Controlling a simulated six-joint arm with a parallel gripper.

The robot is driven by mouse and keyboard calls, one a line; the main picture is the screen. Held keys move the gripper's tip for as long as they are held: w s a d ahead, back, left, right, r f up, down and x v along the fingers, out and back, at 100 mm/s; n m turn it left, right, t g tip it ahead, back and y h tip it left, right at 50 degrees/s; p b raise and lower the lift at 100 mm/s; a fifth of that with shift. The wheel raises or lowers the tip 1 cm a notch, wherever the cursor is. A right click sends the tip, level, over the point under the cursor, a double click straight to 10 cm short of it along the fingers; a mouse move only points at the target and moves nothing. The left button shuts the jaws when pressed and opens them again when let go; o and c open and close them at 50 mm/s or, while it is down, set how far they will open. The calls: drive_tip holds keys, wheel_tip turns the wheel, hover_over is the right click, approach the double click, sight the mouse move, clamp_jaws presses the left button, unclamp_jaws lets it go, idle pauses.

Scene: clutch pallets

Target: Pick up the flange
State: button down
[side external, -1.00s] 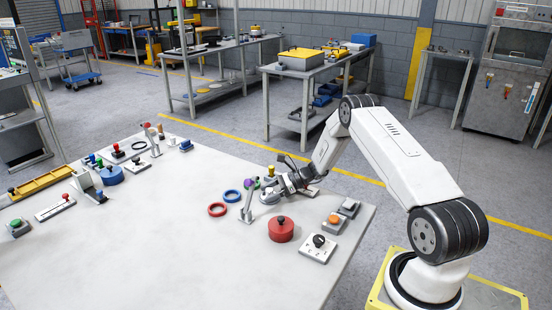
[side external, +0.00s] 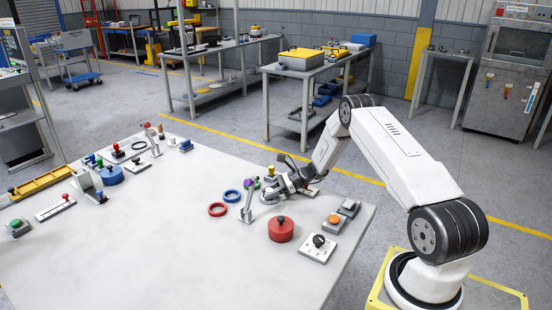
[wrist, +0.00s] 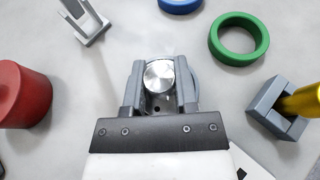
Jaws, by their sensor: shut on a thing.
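The flange is a grey disc with a bright round metal hub (wrist: 159,74). In the wrist view the hub stands between my two fingers, and part of the disc's rim shows past the right finger. My gripper (wrist: 158,82) is shut on the flange, with one finger on each side of the hub. In the side view the flange (side external: 268,199) is a small grey shape at my gripper's tip, low at the table. I cannot tell whether it touches the tabletop. The rest of the disc is hidden by my fingers.
A grey lever stand (side external: 248,205) and a red canister (side external: 281,231) stand close by. A red ring (side external: 217,210) and blue ring (side external: 232,196) lie left. The wrist view shows a green ring (wrist: 216,40) and a grey block (wrist: 262,100) at right. The table's left-front area is clear.

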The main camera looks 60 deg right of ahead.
drive_tip(key=shift+r, duration=0.15)
drive_tip(key=shift+r, duration=0.75)
drive_tip(key=s+a+r, duration=0.5)
drive_tip(key=s+r, duration=0.6)
drive_tip(key=s, duration=0.2)
drive_tip(key=shift+r, duration=0.15)
drive_tip(key=shift+s, duration=0.1)
